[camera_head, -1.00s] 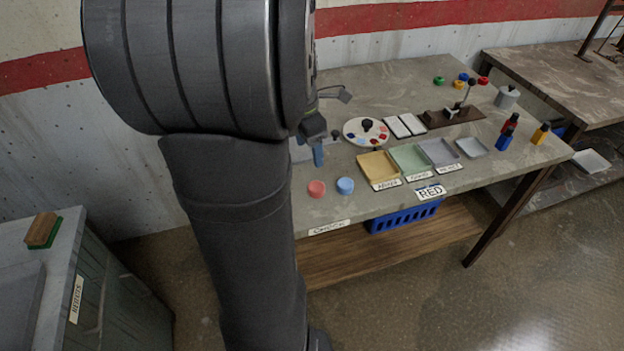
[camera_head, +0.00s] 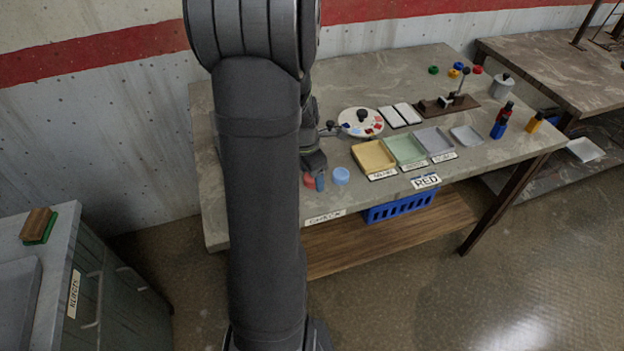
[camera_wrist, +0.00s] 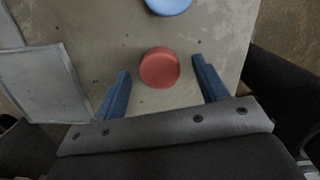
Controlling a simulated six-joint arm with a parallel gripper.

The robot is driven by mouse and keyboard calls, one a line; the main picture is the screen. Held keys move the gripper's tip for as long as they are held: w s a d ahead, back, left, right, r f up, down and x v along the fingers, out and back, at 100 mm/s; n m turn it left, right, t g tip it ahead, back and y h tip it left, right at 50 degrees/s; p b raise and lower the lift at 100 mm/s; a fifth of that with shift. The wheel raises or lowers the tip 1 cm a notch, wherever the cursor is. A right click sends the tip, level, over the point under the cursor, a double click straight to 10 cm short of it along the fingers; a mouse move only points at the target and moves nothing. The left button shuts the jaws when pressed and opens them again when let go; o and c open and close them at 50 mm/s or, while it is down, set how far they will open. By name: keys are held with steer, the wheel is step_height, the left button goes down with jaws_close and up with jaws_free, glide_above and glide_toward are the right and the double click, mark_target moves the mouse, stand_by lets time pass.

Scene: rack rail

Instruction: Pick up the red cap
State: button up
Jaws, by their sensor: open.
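A round, flat red cap (camera_wrist: 160,68) lies on the grey table, between and just ahead of my blue fingers in the wrist view. In the head view the red cap (camera_head: 308,180) shows only in part, beside a blue finger and my arm. My gripper (camera_wrist: 161,74) is open, with one finger to each side of the cap and a gap on both sides. In the head view my gripper (camera_head: 319,182) points down at the cap. I cannot tell its exact height above the table.
A similar blue cap (camera_head: 340,176) lies close to the right of the red one; it also shows in the wrist view (camera_wrist: 168,5). Yellow (camera_head: 374,157), green (camera_head: 404,151) and grey (camera_head: 435,141) trays stand further right. A paint palette (camera_head: 360,122) lies behind.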

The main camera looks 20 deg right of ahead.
steer(key=shift+f, duration=0.4)
steer(key=shift+c, duration=0.2)
steer(key=c, duration=0.8)
steer(key=shift+r, duration=0.2)
